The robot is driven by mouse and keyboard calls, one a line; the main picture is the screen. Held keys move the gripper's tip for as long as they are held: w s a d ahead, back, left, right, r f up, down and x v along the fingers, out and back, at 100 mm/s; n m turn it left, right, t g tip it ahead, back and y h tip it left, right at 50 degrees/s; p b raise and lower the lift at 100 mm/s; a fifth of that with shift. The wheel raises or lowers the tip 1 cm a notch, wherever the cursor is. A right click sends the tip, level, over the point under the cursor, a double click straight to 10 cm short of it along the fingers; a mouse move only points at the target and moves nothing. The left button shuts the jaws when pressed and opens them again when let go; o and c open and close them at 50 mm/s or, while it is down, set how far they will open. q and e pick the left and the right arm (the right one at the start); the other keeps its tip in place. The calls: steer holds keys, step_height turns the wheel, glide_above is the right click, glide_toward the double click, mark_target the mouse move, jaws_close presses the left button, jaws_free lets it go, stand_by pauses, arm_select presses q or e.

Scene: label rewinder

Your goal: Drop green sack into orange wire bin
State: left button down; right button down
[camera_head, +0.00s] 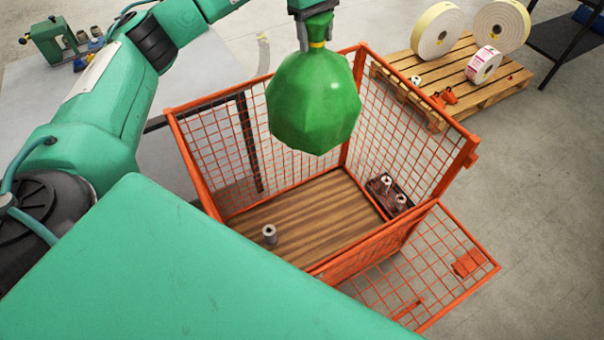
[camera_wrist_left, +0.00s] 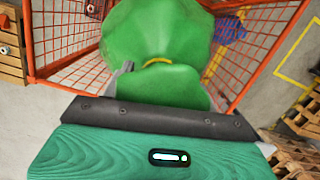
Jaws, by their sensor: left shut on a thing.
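The green sack (camera_head: 313,101) hangs from my left gripper (camera_head: 317,38), which is shut on its neck just above a yellow tie. In the head view the sack appears over the orange wire bin (camera_head: 190,168), in front of its back corner. The bin has mesh walls and a wooden floor; a small metal spool (camera_head: 269,234) stands on that floor. In the left wrist view the green sack (camera_wrist_left: 155,40) fills the upper middle, with the bin's orange mesh (camera_wrist_left: 262,50) on both sides. My right gripper is not in view.
A lowered mesh panel (camera_head: 420,270) sticks out at the bin's front right. Several metal spools (camera_head: 393,193) show at its right side. A wooden pallet (camera_head: 450,85) with large label rolls (camera_head: 437,30) stands at the back right. A green device (camera_head: 52,40) is at the back left.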

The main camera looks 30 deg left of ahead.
arm_select(q)
steer(key=shift+c, duration=1.9)
jaws_free()
steer(key=shift+s+f, duration=0.1)
steer(key=shift+a+r, duration=0.1)
steer(key=shift+r, duration=0.4)
steer(key=r+b, duration=0.1)
steer(key=r, duration=0.3)
steer(key=a+r+b, duration=0.1)
steer(key=r, duration=0.3)
steer(key=r+b, duration=0.1)
steer(key=r, duration=0.2)
steer(key=shift+w+a+r, duration=0.25)
steer(key=shift+w+r, duration=0.1)
steer(key=shift+r, duration=0.05)
steer(key=shift+a+r, duration=0.1)
steer(key=shift+r, duration=0.5)
steer(key=shift+r, duration=0.1)
